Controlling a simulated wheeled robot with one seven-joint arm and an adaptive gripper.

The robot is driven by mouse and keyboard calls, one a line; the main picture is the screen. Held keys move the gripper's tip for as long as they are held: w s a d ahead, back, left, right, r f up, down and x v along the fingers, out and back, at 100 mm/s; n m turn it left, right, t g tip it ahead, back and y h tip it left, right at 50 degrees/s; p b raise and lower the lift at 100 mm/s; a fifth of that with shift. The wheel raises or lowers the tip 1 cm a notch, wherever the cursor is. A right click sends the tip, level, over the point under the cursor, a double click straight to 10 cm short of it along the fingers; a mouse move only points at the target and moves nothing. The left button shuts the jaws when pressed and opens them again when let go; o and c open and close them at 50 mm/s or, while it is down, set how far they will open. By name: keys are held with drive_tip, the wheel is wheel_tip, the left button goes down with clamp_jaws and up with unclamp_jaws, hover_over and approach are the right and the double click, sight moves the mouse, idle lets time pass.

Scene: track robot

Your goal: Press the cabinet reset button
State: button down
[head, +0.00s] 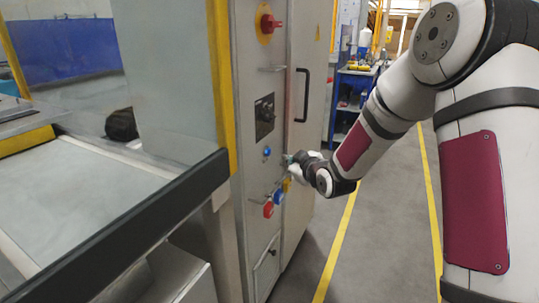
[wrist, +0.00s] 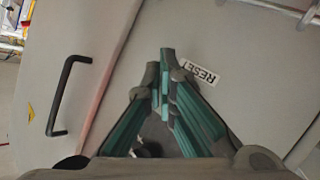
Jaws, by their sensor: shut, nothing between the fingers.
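The grey control cabinet (head: 248,75) stands in the middle of the head view. A small blue button (head: 267,152) sits on its front face. Lower down are a blue knob (head: 277,195) and a red knob (head: 268,209). My gripper (head: 288,158) is at the cabinet face, just right of the small blue button in the picture. In the wrist view my gripper (wrist: 166,72) is shut and empty, its tips beside the RESET label (wrist: 199,74). No button shows there; the fingers may hide it. I cannot tell whether the tips touch the panel.
A black door handle (head: 302,95) sticks out to the right. A conveyor with a black rail (head: 130,225) is at the left. The floor at right is clear.

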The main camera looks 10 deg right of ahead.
drive_tip(key=shift+w+a+b, duration=0.65)
drive_tip(key=shift+w+a, duration=0.2)
drive_tip(key=shift+a, duration=0.25)
drive_tip(key=shift+a, duration=0.1)
idle(0.6)
drive_tip(key=shift+w+a+b, duration=0.25)
drive_tip(key=shift+b, duration=0.15)
drive_tip(key=shift+w+a+b, duration=0.3)
drive_tip(key=shift+a, duration=0.1)
idle(1.0)
drive_tip(key=shift+d, duration=0.1)
drive_tip(key=shift+s+d, duration=0.55)
drive_tip(key=shift+d, duration=0.05)
drive_tip(key=s+d, duration=0.1)
drive_tip(key=d, duration=0.1)
drive_tip(key=s+d, duration=0.2)
idle(0.6)
